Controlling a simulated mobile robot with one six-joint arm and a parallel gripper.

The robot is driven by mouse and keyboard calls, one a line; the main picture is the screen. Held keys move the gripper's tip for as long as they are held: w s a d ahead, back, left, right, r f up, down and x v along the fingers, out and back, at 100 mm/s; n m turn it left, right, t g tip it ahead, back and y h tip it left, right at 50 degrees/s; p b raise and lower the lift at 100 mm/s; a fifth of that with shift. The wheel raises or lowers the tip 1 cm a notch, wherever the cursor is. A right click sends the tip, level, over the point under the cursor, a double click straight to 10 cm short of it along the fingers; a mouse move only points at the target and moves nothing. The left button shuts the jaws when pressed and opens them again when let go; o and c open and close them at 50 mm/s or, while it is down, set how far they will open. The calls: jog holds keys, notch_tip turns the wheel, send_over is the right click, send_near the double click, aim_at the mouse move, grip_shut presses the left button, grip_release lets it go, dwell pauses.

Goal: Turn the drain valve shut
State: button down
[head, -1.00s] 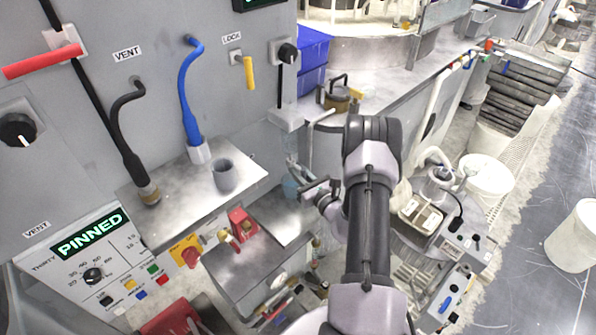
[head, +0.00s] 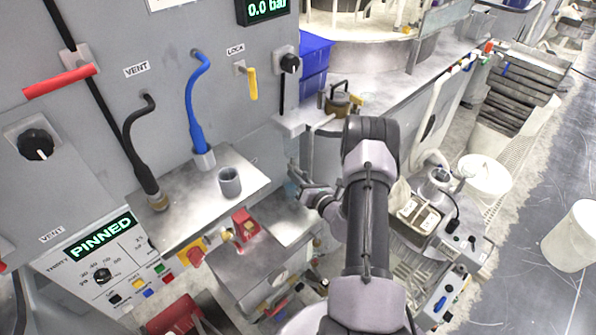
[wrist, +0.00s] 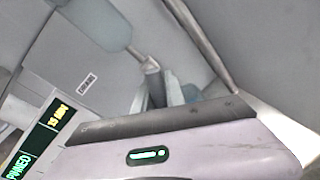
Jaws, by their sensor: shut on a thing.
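In the wrist view a lever with a pale grey-blue grip (wrist: 100,25) and a thin metal stem (wrist: 139,57) runs down to my gripper (wrist: 165,92); I take it for the drain valve's handle. The fingers are shut at the stem's lower end, though the contact itself is partly hidden by the gripper body. A small label (wrist: 87,83) on the panel beside it is too blurred to read. In the head view my gripper (head: 294,172) is low beside the cabinet, below the shelf edge, and the valve is too small and covered to make out.
A steel shelf (head: 205,213) with a grey cup (head: 229,182) is left of my gripper. A grey box with a red block (head: 244,224) stands below. Blue bins (head: 314,70) and a brass-coloured pot (head: 341,103) sit behind. White buckets (head: 484,175) stand right; open floor lies beyond.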

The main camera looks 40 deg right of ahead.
jog(key=m, duration=0.1)
jog(key=m+p, duration=0.2)
jog(key=shift+a+r+g+y, duration=0.25)
jog(key=shift+a+g+y, duration=0.05)
jog(key=shift+a, duration=0.1)
jog(key=m, duration=0.1)
jog(key=m+p, duration=0.1)
jog(key=shift+a+r+m+y, duration=0.15)
jog(key=shift+m+y, duration=0.15)
jog(key=m, duration=0.1)
jog(key=m+y+p, duration=0.1)
jog(key=m, duration=0.2)
jog(key=shift+a+r+p, duration=0.25)
jog(key=shift+r+p, duration=0.05)
jog(key=shift+r, duration=0.1)
jog(key=shift+m+y, duration=0.3)
jog(key=c, duration=1.4)
grip_release()
jog(key=s+r+p, duration=0.1)
jog(key=s, duration=0.4)
jog(key=s+d+r+p, duration=0.1)
jog(key=s, duration=0.5)
jog(key=s+r+p, duration=0.1)
jog(key=s, duration=0.5)
jog(key=shift+s+d+r, duration=0.1)
jog(key=shift+d+r, duration=0.05)
jog(key=shift+r, duration=0.05)
